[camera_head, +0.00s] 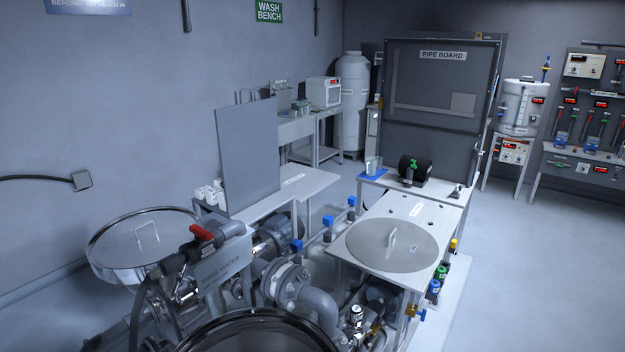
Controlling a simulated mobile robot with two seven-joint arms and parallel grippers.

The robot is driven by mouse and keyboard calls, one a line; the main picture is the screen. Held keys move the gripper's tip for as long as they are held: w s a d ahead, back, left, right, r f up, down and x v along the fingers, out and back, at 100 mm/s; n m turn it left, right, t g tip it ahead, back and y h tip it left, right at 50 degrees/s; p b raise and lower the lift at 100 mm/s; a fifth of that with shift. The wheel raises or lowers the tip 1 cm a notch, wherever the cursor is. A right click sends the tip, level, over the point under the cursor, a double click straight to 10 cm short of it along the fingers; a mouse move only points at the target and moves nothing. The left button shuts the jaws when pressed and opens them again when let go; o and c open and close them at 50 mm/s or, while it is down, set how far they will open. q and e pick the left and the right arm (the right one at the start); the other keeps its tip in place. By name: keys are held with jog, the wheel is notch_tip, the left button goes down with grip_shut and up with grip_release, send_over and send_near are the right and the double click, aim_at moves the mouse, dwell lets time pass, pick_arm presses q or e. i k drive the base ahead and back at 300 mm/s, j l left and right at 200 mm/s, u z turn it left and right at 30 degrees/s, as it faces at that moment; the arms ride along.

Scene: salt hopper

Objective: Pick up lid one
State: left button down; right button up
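Two round lids with handles are in view. One grey disc lid (378,257) lies flat on a light-topped bench at the centre right, its upright handle (391,238) near the middle. The other round lid (125,238) sits on a metal vessel at the left, with a small handle on top. I see no marking that tells which is lid one. An open round vessel with a dark rim (262,314) is cut off by the bottom edge; its inside is dark. Neither of my grippers is in view.
A red-handled valve (202,232) on grey piping stands beside the left lid. Pipes and blue-handled valves (328,221) run between the vessels and the bench (402,208). A black cylinder (414,168) stands behind the right lid. Open floor (540,270) lies at the right.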

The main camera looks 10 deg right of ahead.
aim_at(393, 245)
jog(key=i+l+z, duration=0.4)
jog(key=i, duration=0.7)
jog(key=i+l+z, duration=0.1)
jog(key=i+z, duration=0.3)
jog(key=i, duration=0.7)
jog(key=i+u, duration=0.15)
jog(key=i, duration=0.25)
jog(key=i+l+u, duration=0.15)
jog(key=i, duration=0.25)
jog(key=i+l+u, duration=0.15)
jog(key=i, duration=0.3)
jog(key=i+l+u, duration=0.2)
jog(key=i, duration=0.15)
